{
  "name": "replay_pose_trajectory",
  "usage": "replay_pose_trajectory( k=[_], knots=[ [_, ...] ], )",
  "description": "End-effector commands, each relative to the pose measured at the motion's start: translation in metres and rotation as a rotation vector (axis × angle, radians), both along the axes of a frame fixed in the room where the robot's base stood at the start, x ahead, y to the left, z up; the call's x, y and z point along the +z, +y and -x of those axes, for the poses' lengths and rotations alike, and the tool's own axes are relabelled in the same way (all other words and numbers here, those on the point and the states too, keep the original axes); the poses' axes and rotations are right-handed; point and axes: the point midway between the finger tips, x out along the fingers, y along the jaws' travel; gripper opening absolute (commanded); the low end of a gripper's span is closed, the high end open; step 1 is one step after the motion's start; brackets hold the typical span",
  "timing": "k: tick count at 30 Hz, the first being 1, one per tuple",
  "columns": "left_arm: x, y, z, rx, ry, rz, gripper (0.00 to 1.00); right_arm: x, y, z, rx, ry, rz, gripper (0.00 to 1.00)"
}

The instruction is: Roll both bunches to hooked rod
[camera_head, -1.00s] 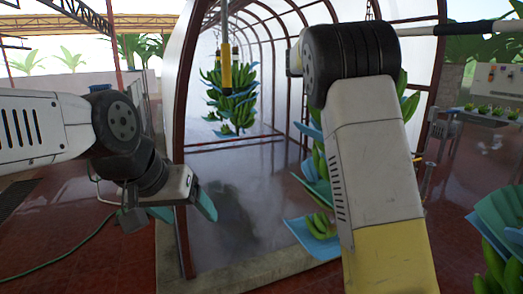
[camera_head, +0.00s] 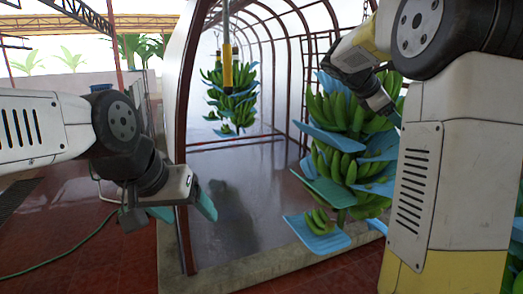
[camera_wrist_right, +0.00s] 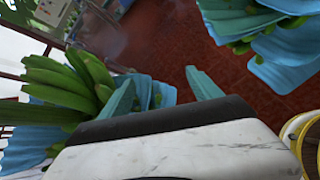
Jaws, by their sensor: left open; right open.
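A large green banana bunch with blue sheets between its tiers (camera_head: 335,165) hangs at the right of the tunnel mouth in the head view. Another bunch (camera_head: 235,98) hangs further back inside the tunnel, below a yellow and black rod (camera_head: 227,68). My right gripper (camera_head: 388,108) is beside the upper right of the near bunch. In the right wrist view, its teal fingers (camera_wrist_right: 162,90) are apart, with bananas (camera_wrist_right: 62,85) close by on the left. My left gripper (camera_head: 184,210) is open and empty at the tunnel's left post. No hook is clearly visible.
The arched tunnel frame (camera_head: 182,130) stands on a concrete curb (camera_head: 245,267). Another bunch (camera_wrist_right: 262,25) shows at the upper right of the right wrist view. A green hose (camera_head: 70,255) lies on the red floor at left.

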Motion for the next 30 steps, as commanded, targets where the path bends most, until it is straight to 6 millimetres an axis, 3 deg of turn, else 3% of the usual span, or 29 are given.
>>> replay_pose_trajectory(
  k=[2, 5, 9, 15, 18, 24, 30],
  knots=[
    [0.000, 0.000, 0.000, 0.000, 0.000, 0.000, 0.73, -0.022, 0.008, 0.026, -0.044, -0.082, -0.169, 0.73],
    [0.000, 0.000, 0.000, 0.000, 0.000, 0.000, 0.73, -0.053, 0.035, 0.066, -0.137, -0.207, -0.428, 0.73],
    [0.000, 0.000, 0.000, 0.000, 0.000, 0.000, 0.73, -0.084, 0.093, 0.127, -0.327, -0.378, -0.798, 0.73],
    [0.000, 0.000, 0.000, 0.000, 0.000, 0.000, 0.73, -0.111, 0.175, 0.208, -0.664, -0.558, -1.215, 0.73],
    [0.000, 0.000, 0.000, 0.000, 0.000, 0.000, 0.73, -0.122, 0.203, 0.234, -0.811, -0.613, -1.344, 0.73],
    [0.000, 0.000, 0.000, 0.000, 0.000, 0.000, 0.73, -0.133, 0.227, 0.257, -0.966, -0.660, -1.455, 0.73],
    [0.000, 0.000, 0.000, 0.000, 0.000, 0.000, 0.73, -0.134, 0.229, 0.258, -0.979, -0.662, -1.462, 0.73]
  ],
)
